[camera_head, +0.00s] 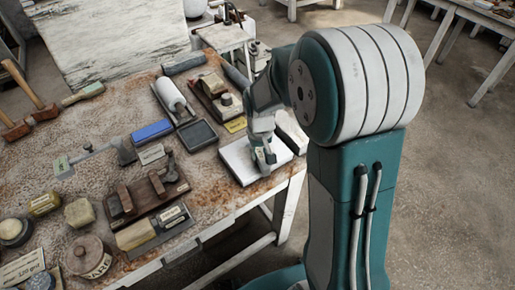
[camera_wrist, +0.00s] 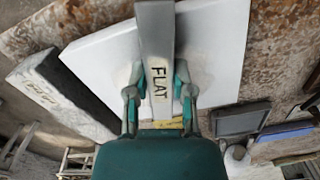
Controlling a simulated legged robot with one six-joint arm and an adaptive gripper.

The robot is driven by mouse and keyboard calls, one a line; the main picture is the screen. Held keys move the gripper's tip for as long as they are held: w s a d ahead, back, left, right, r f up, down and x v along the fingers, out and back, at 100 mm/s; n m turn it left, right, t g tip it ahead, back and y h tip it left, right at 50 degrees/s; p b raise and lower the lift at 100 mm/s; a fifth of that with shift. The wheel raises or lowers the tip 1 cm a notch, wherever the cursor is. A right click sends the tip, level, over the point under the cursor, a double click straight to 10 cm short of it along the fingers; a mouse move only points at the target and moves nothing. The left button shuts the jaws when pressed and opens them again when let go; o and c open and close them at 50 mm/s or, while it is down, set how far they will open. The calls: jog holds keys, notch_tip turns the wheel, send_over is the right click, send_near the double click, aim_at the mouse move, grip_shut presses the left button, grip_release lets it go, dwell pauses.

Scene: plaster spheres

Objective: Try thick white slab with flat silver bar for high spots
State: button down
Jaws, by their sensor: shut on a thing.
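The thick white slab (camera_head: 236,158) lies flat near the right edge of the worktable. It also fills the middle of the wrist view (camera_wrist: 222,40). My gripper (camera_wrist: 160,92) is shut on the flat silver bar (camera_wrist: 156,30), which is marked FLAT. In the wrist view the bar runs up across the slab from between the fingers. In the head view my gripper (camera_head: 266,158) is over the slab's right part, and the bar is too small to make out clearly. I cannot tell whether the bar touches the slab.
A grey-white block (camera_head: 291,130) stands close behind the slab. A dark tray (camera_head: 197,135), a blue block (camera_head: 151,132) and a white roller (camera_head: 172,97) lie to the left. Wooden-backed tools (camera_head: 147,193) sit nearer the front. The table's edge is just right of the slab.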

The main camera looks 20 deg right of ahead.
dwell(0.3)
jog(key=shift+w+r, duration=0.7)
jog(key=shift+w, duration=0.35)
jog(key=shift+a, duration=0.15)
jog(key=shift+s+a+f, duration=0.1)
jog(key=shift+s+a, duration=0.15)
jog(key=shift+a, duration=0.35)
jog(key=shift+s+a+f, duration=0.1)
jog(key=shift+s+a, duration=0.15)
jog(key=shift+a, duration=0.35)
jog(key=shift+f, duration=0.5)
jog(key=shift+w, duration=0.1)
